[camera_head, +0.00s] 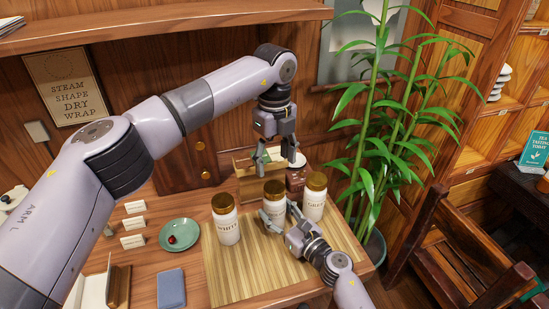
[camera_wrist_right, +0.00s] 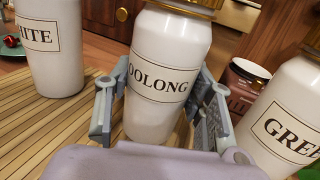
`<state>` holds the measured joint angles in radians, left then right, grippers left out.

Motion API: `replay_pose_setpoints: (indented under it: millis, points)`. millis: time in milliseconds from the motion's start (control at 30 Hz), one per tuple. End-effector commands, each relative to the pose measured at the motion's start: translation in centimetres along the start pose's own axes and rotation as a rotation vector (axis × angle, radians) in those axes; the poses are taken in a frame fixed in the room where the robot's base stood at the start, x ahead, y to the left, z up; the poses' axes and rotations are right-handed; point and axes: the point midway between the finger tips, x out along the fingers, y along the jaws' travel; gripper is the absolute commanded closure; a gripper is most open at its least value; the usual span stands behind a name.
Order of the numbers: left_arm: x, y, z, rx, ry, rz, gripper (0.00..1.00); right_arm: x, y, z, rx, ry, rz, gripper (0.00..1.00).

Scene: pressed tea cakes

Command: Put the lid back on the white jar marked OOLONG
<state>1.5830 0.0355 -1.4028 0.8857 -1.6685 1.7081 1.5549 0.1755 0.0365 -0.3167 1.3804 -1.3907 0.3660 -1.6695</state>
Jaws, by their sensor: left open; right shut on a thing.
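The white OOLONG jar (camera_head: 275,211) stands upright, the middle one of three on the bamboo mat (camera_head: 230,279). Its label shows in the right wrist view (camera_wrist_right: 160,80). A gold lid (camera_head: 274,187) sits on its top; I cannot tell how firmly. In the right wrist view only the lower gold edge shows. My right gripper (camera_head: 276,214) is shut on the OOLONG jar's body, with a finger on each side. My left gripper (camera_head: 275,166) is open and empty, pointing down just above the gold lid.
The WHITE jar (camera_head: 226,222) stands left and the GREEN jar (camera_head: 314,200) close on the right, both gold-lidded. A dark red tin (camera_head: 295,180) is behind. A green plate (camera_head: 192,225) and blue block (camera_head: 171,287) lie left. A tall plant (camera_head: 390,130) rises at right.

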Motion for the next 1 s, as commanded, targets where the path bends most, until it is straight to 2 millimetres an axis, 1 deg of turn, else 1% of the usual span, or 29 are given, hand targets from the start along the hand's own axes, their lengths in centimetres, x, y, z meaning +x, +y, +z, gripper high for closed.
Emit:
replay_pose_setpoints:
  millis: [233,333,467,700,833,1000]
  points:
    - [0.1,0.0,0.0,0.002,0.000,0.000,0.39,0.0,0.0,0.0,0.000,0.000,0.000,1.00]
    - [0.6,0.0,0.0,0.002,0.001,0.000,0.39,0.0,0.0,0.0,0.000,0.000,0.000,1.00]
    - [2.2,0.0,0.0,0.003,0.002,0.002,0.39,0.0,0.0,0.0,0.000,0.000,0.000,1.00]
    - [5.9,0.0,-0.1,0.003,0.002,0.001,0.39,0.0,0.0,0.0,0.000,0.000,0.000,1.00]
    - [7.3,0.0,0.0,0.003,0.001,0.001,0.39,0.0,0.0,0.0,0.000,0.000,0.000,1.00]
    - [8.0,0.0,0.0,0.003,0.000,-0.001,0.39,0.0,0.0,0.0,-0.001,0.000,0.000,1.00]
